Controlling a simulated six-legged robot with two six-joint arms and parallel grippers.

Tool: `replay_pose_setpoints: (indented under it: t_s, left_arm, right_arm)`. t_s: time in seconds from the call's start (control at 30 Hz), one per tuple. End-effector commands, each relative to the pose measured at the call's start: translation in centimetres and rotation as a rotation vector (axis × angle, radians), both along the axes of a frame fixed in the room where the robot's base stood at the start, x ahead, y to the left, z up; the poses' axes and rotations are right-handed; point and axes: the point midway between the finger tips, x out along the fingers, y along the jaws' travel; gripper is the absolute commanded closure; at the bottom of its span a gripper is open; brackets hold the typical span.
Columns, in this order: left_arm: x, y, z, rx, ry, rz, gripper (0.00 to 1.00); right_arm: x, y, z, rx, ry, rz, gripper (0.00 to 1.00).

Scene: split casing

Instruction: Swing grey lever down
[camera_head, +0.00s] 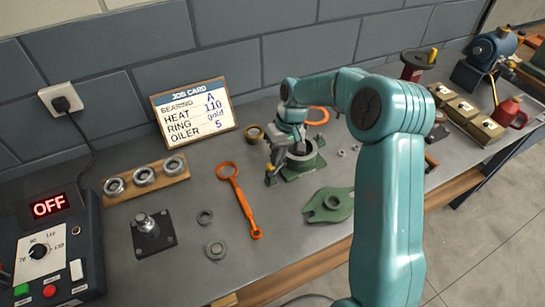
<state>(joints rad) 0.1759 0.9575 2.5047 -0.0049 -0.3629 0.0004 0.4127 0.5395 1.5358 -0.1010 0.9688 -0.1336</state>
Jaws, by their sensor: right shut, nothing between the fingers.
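The lower casing (305,168) is a green housing on the grey bench, with a grey round bore facing up. My right arm reaches over it from the right. My right gripper (272,172) points down at the casing's left side, shut and empty; I cannot tell whether it touches the casing. I cannot make out a grey lever clearly; the gripper and wrist cover part of the casing. A loose green casing piece (331,205) lies flat in front of it. My left gripper is not in view.
An orange spanner (239,200) lies left of the casing. A wooden rack of bearings (145,180), a black plate with a post (152,235) and a control box reading OFF (48,250) stand further left. A job card (195,111) leans at the wall. Boxes (480,127) stand right.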

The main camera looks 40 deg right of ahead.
Motion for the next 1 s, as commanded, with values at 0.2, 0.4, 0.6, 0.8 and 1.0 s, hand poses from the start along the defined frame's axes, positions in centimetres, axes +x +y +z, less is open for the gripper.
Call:
replay_pose_setpoints:
  t_s: [0.2, 0.4, 0.6, 0.8, 1.0]
  left_arm:
    - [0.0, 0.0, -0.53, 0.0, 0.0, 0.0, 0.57]
    - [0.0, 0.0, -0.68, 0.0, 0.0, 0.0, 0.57]
    - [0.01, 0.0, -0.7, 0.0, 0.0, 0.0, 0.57]
    - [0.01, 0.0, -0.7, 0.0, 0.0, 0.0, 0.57]
    - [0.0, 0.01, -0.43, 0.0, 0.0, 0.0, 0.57]
  right_arm:
    - [-0.22, -0.62, -0.46, 0.0, 0.003, 0.001, 1.0]
    - [-0.32, -0.85, -0.6, 0.0, 0.006, 0.001, 1.0]
    - [-0.36, -0.88, -0.67, 0.002, 0.008, 0.002, 1.0]
    - [-0.39, -0.83, -0.73, 0.002, 0.009, 0.002, 1.0]
    - [-0.38, -0.69, -0.35, 0.002, 0.01, 0.004, 1.0]
